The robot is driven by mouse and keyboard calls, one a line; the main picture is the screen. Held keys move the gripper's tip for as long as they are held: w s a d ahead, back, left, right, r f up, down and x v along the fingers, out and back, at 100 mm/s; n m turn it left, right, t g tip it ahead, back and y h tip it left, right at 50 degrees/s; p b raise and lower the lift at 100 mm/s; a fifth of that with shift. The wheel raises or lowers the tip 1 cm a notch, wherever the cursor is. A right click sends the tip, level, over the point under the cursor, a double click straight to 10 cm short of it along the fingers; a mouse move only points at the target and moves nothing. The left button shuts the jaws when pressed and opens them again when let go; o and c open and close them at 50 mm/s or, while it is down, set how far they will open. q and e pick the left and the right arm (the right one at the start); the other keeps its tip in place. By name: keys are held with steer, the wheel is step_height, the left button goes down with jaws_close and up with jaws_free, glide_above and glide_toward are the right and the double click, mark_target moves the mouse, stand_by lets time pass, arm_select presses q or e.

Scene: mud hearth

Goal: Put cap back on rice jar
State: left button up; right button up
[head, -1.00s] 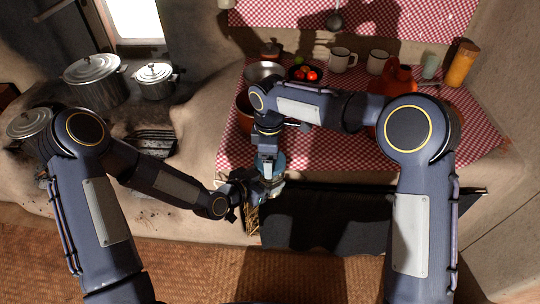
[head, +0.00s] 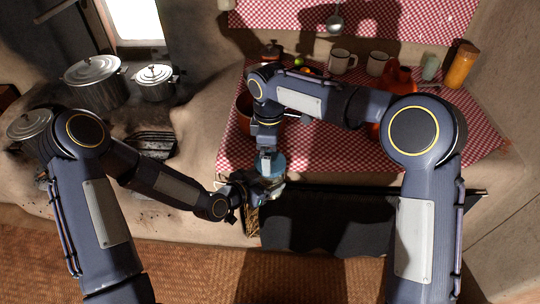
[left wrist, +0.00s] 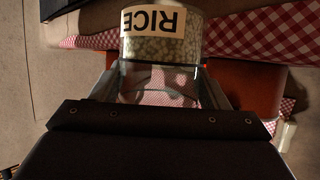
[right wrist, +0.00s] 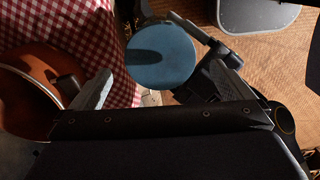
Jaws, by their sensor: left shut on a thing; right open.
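The rice jar is clear glass with a cream RICE label, upside down in the left wrist view (left wrist: 160,45), and pale grains inside. My left gripper (left wrist: 160,88) is shut on the jar, which it holds off the counter's front edge. The blue round cap (right wrist: 160,55) shows face-on in the right wrist view and as a blue patch in the head view (head: 272,163). It appears to be over the jar's mouth; whether it is seated is hidden. My right gripper (right wrist: 160,68) is open, with its fingers on either side of the cap and apart from it.
A checked cloth (head: 340,150) covers the counter. An orange-brown bowl (right wrist: 30,85) is close to my right gripper. Two white mugs (head: 342,61), an orange jug (head: 400,77) and an amber bottle (head: 461,66) stand behind. Pots (head: 92,80) are on the hearth at left.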

steer(key=shift+r, duration=0.6)
steer(key=n, duration=0.1)
steer(key=r+n, duration=0.1)
steer(key=n, duration=0.1)
steer(key=shift+s+a+n, duration=0.1)
steer(key=shift+a+n, duration=0.1)
steer(key=shift+n, duration=0.1)
steer(key=n, duration=0.2)
steer(key=r+n, duration=0.1)
steer(key=shift+r+n, duration=0.2)
steer(key=shift+n, duration=0.2)
steer(key=shift+d+r+n, duration=0.2)
steer(key=shift+r+n, duration=0.35)
steer(key=shift+n, duration=0.65)
steer(key=shift+f, duration=0.15)
steer(key=shift+f, duration=3.9)
steer(key=shift+c, duration=0.4)
